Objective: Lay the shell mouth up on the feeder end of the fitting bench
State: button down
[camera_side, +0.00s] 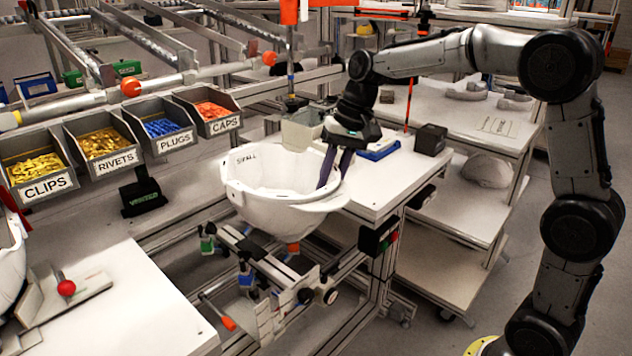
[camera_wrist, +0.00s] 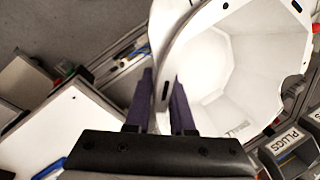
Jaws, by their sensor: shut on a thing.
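A white helmet shell (camera_side: 268,208) hangs mouth up, slightly tilted, near the left edge of a white bench top (camera_side: 385,190). Its open inside also shows in the wrist view (camera_wrist: 245,60). My gripper (camera_side: 327,172) reaches down from above with dark purple fingers. It is shut on the shell's right rim, one finger on each side of the wall, as the wrist view shows (camera_wrist: 162,100). I cannot tell whether the shell's underside touches anything. Which bench end is the feeder end is not marked in view.
A clamp fixture (camera_side: 270,275) with coloured knobs sits below the shell. Bins of clips, rivets, plugs and caps (camera_side: 216,112) line the left. A white table (camera_side: 130,310) is front left.

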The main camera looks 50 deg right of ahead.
jog(key=shift+s+r, duration=0.1)
jog(key=shift+s, duration=0.35)
notch_tip(320, 180, up, 2)
jog(key=shift+s+r+n, duration=0.1)
jog(key=shift+r+n, duration=0.15)
jog(key=shift+n, duration=0.45)
jog(key=w+d+r, duration=0.2)
jog(key=d+r, duration=0.1)
jog(key=d, duration=0.3)
jog(key=w+d+r, duration=0.1)
jog(key=d+r, duration=0.1)
jog(key=d, duration=0.5)
jog(key=s+d+f+m, duration=0.1)
jog(key=s+d, duration=0.1)
jog(key=d, duration=0.9)
jog(key=s+d+m, duration=0.2)
jog(key=s+d, duration=0.1)
jog(key=d, duration=0.8)
jog(key=shift+s+f+h, duration=0.15)
jog(key=shift+f+h, duration=0.25)
jog(key=shift+a+f, duration=0.1)
notch_tip(320, 180, down, 8)
jog(key=shift+f, duration=0.15)
